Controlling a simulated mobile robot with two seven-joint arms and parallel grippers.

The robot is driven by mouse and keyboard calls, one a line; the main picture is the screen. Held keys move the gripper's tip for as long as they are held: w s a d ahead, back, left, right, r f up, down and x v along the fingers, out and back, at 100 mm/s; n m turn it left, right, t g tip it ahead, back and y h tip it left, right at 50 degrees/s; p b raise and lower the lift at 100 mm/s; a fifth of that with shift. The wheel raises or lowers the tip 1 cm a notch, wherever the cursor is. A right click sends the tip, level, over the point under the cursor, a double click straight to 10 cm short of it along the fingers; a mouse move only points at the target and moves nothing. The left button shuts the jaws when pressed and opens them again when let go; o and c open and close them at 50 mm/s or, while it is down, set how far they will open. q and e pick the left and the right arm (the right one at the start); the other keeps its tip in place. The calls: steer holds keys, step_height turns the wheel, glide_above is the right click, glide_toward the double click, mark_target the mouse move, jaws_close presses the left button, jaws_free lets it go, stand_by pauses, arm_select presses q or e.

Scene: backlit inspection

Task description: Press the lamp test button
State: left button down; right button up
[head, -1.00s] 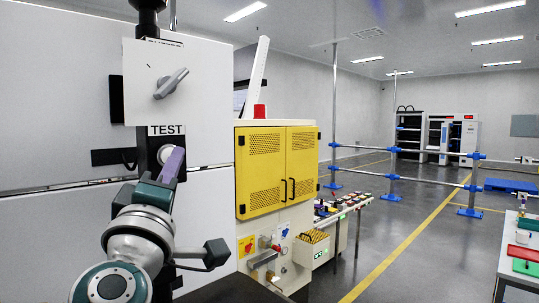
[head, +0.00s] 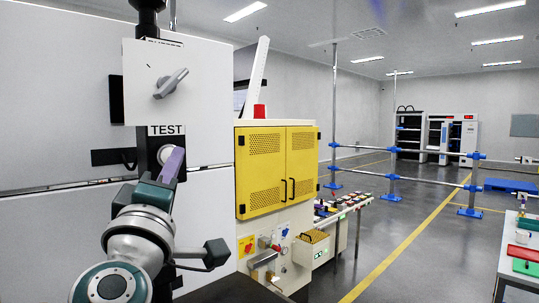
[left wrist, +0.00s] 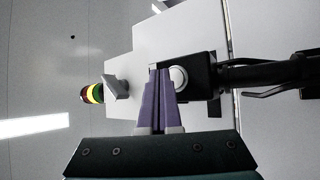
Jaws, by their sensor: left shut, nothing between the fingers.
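The lamp test button shows in the left wrist view as a pale round button (left wrist: 179,77) on a black housing (left wrist: 200,76). In the head view the button (head: 163,154) is mostly hidden behind my left gripper, just below the TEST label (head: 166,130). My left gripper (head: 174,157) has purple fingers, shut and empty. In the left wrist view the fingertips (left wrist: 160,70) lie just left of the button and overlap its edge. I cannot tell whether they touch it. My right gripper is in neither view.
A rotary switch (head: 171,83) on a white plate sits above the label. In the left wrist view a red, yellow and green stack light (left wrist: 92,94) is at the left. A yellow cabinet (head: 253,145) stands to the right. Open floor (head: 400,235) lies beyond it.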

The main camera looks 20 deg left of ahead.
arm_select(q)
steer(key=shift+w+a, duration=0.2)
steer(key=shift+a, duration=0.15)
steer(key=shift+w+a, duration=0.1)
steer(key=shift+a, duration=0.3)
stand_by(0.9)
steer(key=shift+d, duration=0.15)
steer(key=shift+s+d, duration=0.3)
steer(key=shift+d, duration=0.3)
steer(key=shift+s+d+p, duration=0.25)
steer(key=shift+s+d, duration=0.05)
steer(key=shift+d, duration=0.5)
steer(key=shift+s+d+p, duration=0.2)
steer(key=shift+s+d, duration=0.15)
steer(key=shift+d, duration=0.4)
steer(key=shift+s+d+p, duration=0.25)
steer(key=shift+s+d, duration=0.05)
steer(key=shift+d, duration=0.5)
